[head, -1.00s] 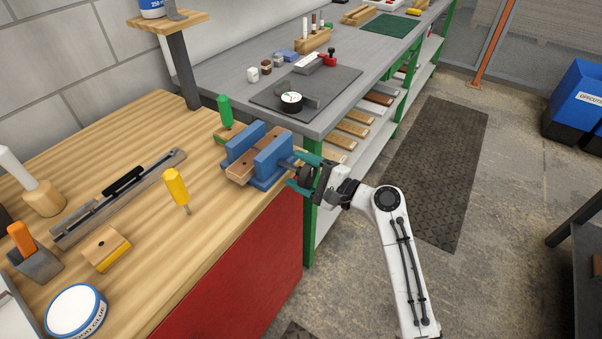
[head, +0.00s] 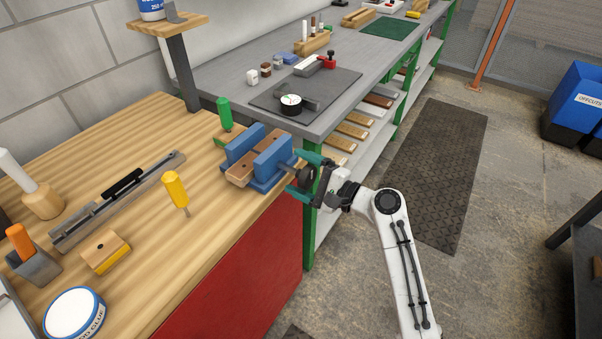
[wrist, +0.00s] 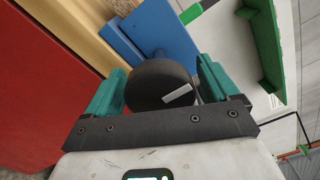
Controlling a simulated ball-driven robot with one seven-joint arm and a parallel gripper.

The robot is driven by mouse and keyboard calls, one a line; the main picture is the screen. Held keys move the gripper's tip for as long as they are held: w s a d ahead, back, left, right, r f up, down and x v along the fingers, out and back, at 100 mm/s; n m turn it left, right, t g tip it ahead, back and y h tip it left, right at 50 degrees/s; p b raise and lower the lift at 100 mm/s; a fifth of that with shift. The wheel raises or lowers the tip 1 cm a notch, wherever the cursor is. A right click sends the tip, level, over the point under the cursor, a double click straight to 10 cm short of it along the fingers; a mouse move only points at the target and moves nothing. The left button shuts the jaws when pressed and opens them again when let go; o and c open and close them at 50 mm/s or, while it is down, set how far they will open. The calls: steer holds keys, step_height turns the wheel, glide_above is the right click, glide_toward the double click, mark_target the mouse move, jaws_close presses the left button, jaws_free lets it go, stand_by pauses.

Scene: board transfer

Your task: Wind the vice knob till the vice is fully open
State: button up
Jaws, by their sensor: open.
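The blue vice (head: 262,157) sits at the right edge of the wooden bench, with a brown wooden block (head: 240,174) between its jaws. Its round black knob (head: 305,177) faces right, off the bench edge. In the wrist view the black knob (wrist: 160,86) shows a white mark on its face, and the blue vice (wrist: 155,30) lies beyond it. My gripper (head: 303,175) has its teal fingers on either side of the knob. In the wrist view my gripper (wrist: 162,95) stands open, with the knob between the fingers; I cannot tell whether either finger touches it.
A metal workbench (head: 230,78) with a dark mat lies behind. The floor right of the bench is open.

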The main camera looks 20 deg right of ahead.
steer(key=v, duration=1)
steer(key=shift+s+d+b, duration=0.2)
steer(key=shift+s+b, duration=0.1)
steer(key=shift+b, duration=0.15)
steer(key=shift+f, duration=0.1)
steer(key=s+a+f+n+g+h, duration=0.4)
steer(key=s+f+n+g, duration=0.4)
steer(key=s+f, duration=0.55)
steer(key=s+d+f+n+g+h, duration=0.1)
steer(key=s+d+n+g+h, duration=0.1)
steer(key=s, duration=0.7)
steer(key=s+d+f+n+g+h, duration=0.2)
steer(key=s+d+n+g+h, duration=0.1)
steer(key=s, duration=0.5)
steer(key=d+n+h, duration=0.1)
steer(key=n, duration=0.1)
steer(key=shift+s+n+g+h, duration=0.3)
steer(key=shift+s+n+h, duration=0.05)
steer(key=shift+n+h, duration=0.05)
steer(key=shift+d, duration=0.1)
